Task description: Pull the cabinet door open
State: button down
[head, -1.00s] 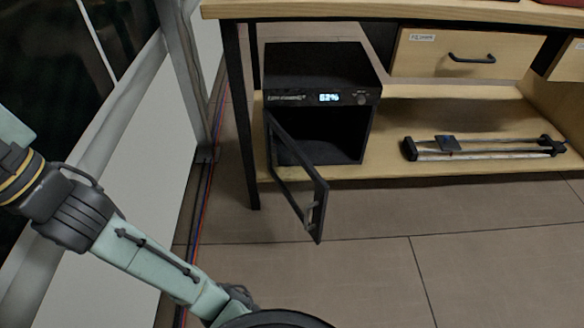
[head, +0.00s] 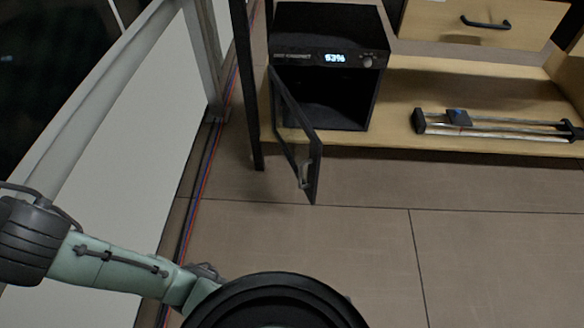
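A black cabinet (head: 330,30) with a lit display reading about 53% stands on the low wooden shelf under the bench. Its framed door (head: 298,140) is hinged on the left and stands wide open, swung out toward me past the shelf edge. A small light handle or latch (head: 304,174) shows near the door's free edge. The cabinet's dark inside is exposed and looks empty. My pale green arm comes in from the left, well below and apart from the door. My gripper's fingers are not visible; a round black part of my body covers the bottom middle.
A black bench leg (head: 246,90) stands just left of the cabinet. A rail device (head: 490,126) lies on the shelf (head: 400,95) at right, below a drawer (head: 485,20). Cables (head: 205,170) run along the floor beside the left wall. The tiled floor (head: 380,240) in front is clear.

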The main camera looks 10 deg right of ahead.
aim_at(309, 189)
jog(key=k+l+u, duration=0.35)
jog(key=l, duration=0.2)
jog(key=k+l+u, duration=0.35)
jog(key=l, duration=0.15)
